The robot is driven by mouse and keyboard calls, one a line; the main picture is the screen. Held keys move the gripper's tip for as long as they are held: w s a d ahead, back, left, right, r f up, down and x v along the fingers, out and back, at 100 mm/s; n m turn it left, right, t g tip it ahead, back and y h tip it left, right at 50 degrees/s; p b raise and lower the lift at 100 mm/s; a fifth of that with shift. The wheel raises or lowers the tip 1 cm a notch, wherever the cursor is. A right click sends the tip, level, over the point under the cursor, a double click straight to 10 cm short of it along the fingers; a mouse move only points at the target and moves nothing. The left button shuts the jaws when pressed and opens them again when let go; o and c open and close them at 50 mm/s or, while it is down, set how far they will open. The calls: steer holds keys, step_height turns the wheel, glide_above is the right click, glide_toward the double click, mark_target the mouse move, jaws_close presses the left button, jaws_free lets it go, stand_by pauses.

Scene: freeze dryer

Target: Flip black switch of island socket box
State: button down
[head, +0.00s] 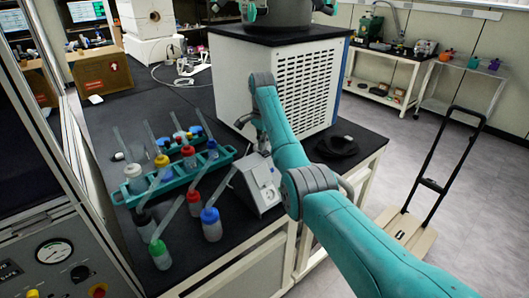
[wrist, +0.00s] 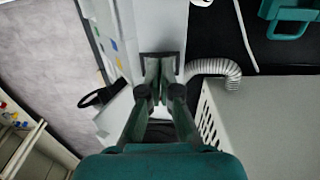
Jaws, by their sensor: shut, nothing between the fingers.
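The island socket box (head: 259,186) is a grey box with a sloped face, standing near the front edge of the black island bench. Round socket shapes show on its face, but its black switch is too small to make out in the head view. My gripper (head: 262,146) is just behind and above the box, partly hidden by my teal arm. In the wrist view my gripper (wrist: 159,94) has its fingertips together, with nothing held. A dark rectangular part on a pale surface shows just beyond the fingertips; I cannot tell whether it is the switch or whether they touch.
A teal rack (head: 172,182) with several wash bottles stands left of the box. A large vented white cabinet (head: 290,80) is close behind, and its corrugated hose (wrist: 217,69) shows in the wrist view. A black coil (head: 337,147) lies to the right. A hand cart (head: 408,228) stands on the floor.

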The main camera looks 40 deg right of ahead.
steer(key=shift+f, duration=0.9)
stand_by(0.4)
steer(key=shift+r, duration=3.55)
